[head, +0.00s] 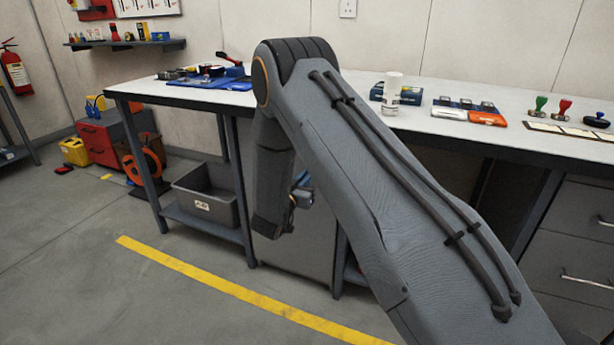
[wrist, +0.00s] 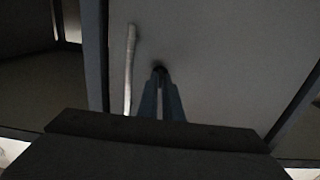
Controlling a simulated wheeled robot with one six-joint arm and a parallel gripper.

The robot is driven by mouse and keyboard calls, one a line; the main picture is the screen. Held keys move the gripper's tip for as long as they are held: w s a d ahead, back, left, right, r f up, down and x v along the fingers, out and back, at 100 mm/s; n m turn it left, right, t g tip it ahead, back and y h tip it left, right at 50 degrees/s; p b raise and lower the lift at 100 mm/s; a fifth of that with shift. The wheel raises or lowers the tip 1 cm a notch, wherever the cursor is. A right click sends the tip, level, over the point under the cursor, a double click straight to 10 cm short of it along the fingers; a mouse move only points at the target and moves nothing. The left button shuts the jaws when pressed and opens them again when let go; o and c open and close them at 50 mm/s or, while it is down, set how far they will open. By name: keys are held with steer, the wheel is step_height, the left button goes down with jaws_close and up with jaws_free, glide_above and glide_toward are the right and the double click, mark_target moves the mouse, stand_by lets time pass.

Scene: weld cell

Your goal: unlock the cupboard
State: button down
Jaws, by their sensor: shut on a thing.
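The cupboard (head: 292,248) is a grey unit under the workbench, partly hidden behind my arm in the head view. Its grey door (wrist: 220,60) fills much of the wrist view, with a pale vertical bar handle (wrist: 130,65). My gripper (wrist: 160,88) points at the door, just right of the handle. Its bluish fingers are close together, shut on a small dark thing (wrist: 159,70) at the door face, apparently a key at the lock. The fingers cover most of it, and its turn cannot be made out. The door looks closed.
The workbench top (head: 345,112) overhangs the cupboard. A grey bin (head: 205,190) sits on the low shelf to the left. Drawers (head: 570,240) stand at the right. The floor before the bench is clear, with a yellow line (head: 220,282) across it.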

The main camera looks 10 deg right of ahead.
steer(key=c, duration=1.9)
jaws_free()
steer(key=shift+c, duration=0.2)
steer(key=v, duration=0.7)
steer(key=shift+s+a+p, duration=0.25)
steer(key=shift+a+p, duration=0.05)
